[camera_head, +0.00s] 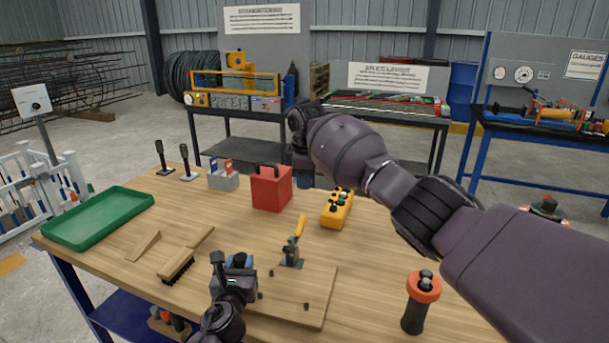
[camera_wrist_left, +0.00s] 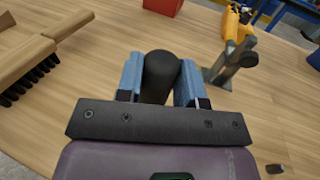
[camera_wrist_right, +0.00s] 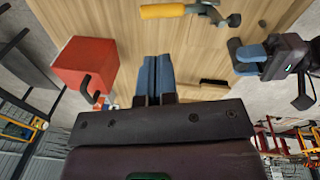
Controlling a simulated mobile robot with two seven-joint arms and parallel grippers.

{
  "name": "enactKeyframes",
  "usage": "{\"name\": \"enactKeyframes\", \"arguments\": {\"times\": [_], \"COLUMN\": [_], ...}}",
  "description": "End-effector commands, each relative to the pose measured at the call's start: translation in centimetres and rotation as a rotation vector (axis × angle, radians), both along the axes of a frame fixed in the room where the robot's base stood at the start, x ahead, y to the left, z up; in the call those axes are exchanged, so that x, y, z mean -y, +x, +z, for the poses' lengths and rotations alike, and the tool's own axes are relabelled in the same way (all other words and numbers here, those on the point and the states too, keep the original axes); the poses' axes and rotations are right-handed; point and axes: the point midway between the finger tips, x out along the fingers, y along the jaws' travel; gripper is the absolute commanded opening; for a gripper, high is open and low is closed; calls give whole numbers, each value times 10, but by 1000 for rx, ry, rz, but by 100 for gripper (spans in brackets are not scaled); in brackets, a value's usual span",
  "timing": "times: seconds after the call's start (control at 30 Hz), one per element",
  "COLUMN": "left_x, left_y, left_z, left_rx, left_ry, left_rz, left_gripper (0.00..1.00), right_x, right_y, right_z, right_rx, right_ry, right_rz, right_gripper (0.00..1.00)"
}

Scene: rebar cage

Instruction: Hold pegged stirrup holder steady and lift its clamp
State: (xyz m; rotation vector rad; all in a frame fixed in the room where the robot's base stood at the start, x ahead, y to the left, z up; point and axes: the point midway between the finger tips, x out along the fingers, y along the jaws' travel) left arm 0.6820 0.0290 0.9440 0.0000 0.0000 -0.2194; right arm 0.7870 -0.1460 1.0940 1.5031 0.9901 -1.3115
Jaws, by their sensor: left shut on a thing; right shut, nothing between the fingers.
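The stirrup holder is a wooden board (camera_head: 318,285) with short dark pegs, lying on the workbench. Its metal toggle clamp (camera_head: 290,252) has a yellow handle (camera_head: 301,226), which stands up, tilted; the clamp also shows in the left wrist view (camera_wrist_left: 230,64). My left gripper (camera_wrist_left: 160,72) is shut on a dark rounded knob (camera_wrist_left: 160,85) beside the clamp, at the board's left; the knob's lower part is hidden. My right gripper (camera_wrist_right: 153,68) is shut and empty, apart from the clamp. Its handle shows at the top of the right wrist view (camera_wrist_right: 163,11).
A red box (camera_head: 271,189) and yellow control box (camera_head: 337,209) stand behind the board. A brush (camera_head: 176,266) and wooden pieces lie left, with a green tray (camera_head: 98,217) beyond. An orange-collared black tool (camera_head: 421,300) stands right. The bench between board and tool is clear.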

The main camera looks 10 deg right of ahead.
Motion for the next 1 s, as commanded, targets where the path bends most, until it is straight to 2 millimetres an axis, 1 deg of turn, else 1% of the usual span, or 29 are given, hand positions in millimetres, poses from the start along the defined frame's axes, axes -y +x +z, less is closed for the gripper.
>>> {"name": "enactKeyframes", "arguments": {"times": [0.03,0.1,0.2,0.63,0.67,0.7,0.77,0.8,0.83,1.0], "left_x": [0,0,0,0,0,0,0,0,0,0], "left_y": [0,0,0,0,0,0,0,0,0,0], "left_z": [0,0,0,0,0,0,0,0,0,0], "left_rx": [-1,0,0,0,0,0,0,0,0,0], "left_ry": [0,0,0,0,0,0,0,0,0,0], "left_rz": [0,0,0,0,0,0,0,0,0,0], "left_gripper": [0,0,0,0,39,45,54,61,64,64], "right_x": [0,1,0,0,0,0,0,0,0,0], "right_y": [0,-1,-2,-2,-2,-2,-2,-2,-2,-2], "right_z": [6,12,17,18,18,18,18,18,18,18], "right_rx": [1,1,0,0,0,0,0,0,0,0], "right_ry": [1,1,1,1,1,1,1,1,1,1], "right_rz": [0,0,0,0,0,0,0,0,0,0], "right_gripper": [0,0,0,0,0,0,0,0,0,0]}}
